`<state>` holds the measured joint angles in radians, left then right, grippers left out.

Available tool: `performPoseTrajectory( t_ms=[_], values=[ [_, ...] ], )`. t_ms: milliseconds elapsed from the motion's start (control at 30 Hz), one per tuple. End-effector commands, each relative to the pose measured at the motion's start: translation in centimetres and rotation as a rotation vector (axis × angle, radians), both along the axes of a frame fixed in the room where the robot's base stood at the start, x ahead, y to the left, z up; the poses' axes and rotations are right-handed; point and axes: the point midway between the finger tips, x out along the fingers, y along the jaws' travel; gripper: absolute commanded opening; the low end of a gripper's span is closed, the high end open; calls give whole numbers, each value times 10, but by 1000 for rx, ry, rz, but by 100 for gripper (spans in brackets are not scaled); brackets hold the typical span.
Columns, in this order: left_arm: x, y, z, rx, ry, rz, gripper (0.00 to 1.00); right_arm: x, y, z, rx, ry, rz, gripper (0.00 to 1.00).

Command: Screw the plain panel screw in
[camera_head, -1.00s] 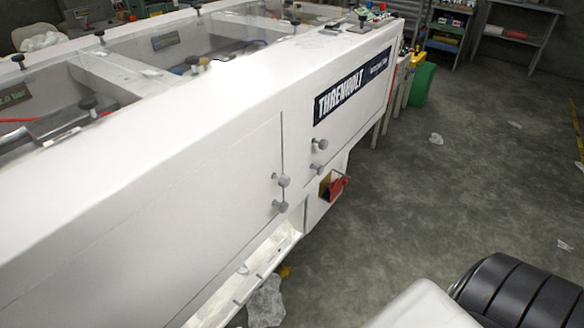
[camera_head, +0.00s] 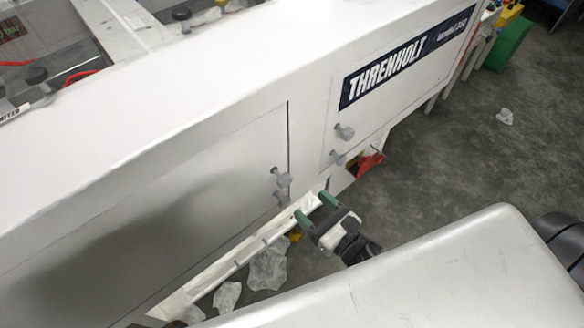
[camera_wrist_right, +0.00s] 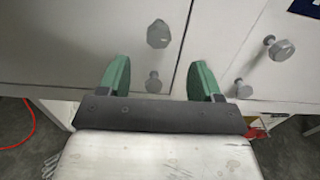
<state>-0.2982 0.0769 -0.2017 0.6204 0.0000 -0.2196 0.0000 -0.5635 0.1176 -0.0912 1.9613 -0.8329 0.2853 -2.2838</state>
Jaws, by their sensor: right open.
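The plain panel (camera_head: 190,205) is the white, unlabelled left panel on the long white machine. It bears two grey knob-headed screws near its right edge. The upper screw (camera_head: 283,180) also shows large in the right wrist view (camera_wrist_right: 158,34), the lower screw (camera_head: 282,196) smaller there (camera_wrist_right: 153,82). My right gripper (camera_head: 314,211) is open, its green fingers apart and empty, below and to the right of these screws in the head view. In the wrist view its fingers (camera_wrist_right: 159,70) stand left and right of the lower screw, without visible contact. My left gripper is out of view.
The labelled panel (camera_head: 395,100), right of the plain one, has two similar screws (camera_head: 344,132) (camera_head: 338,158). A red part (camera_head: 370,163) sticks out below it. Crumpled clear plastic (camera_head: 267,265) lies on the floor under the machine. The grey floor to the right is largely open.

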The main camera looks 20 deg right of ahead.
Motion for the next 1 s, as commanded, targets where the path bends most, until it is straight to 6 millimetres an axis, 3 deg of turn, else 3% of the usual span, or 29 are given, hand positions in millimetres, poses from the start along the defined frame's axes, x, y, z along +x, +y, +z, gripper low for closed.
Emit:
performPoseTrajectory(
  t_ms=[200, 500, 933, 1000],
  values=[
    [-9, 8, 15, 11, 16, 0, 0, 37, 13, 4, 3, -1, -1, 65],
    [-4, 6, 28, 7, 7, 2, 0, 83, 30, 2, 6, 2, -2, 65],
    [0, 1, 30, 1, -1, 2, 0, 94, 34, -1, 5, 4, -2, 65],
    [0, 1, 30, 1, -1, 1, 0, 94, 34, -1, 5, 4, -2, 57]
  ],
)
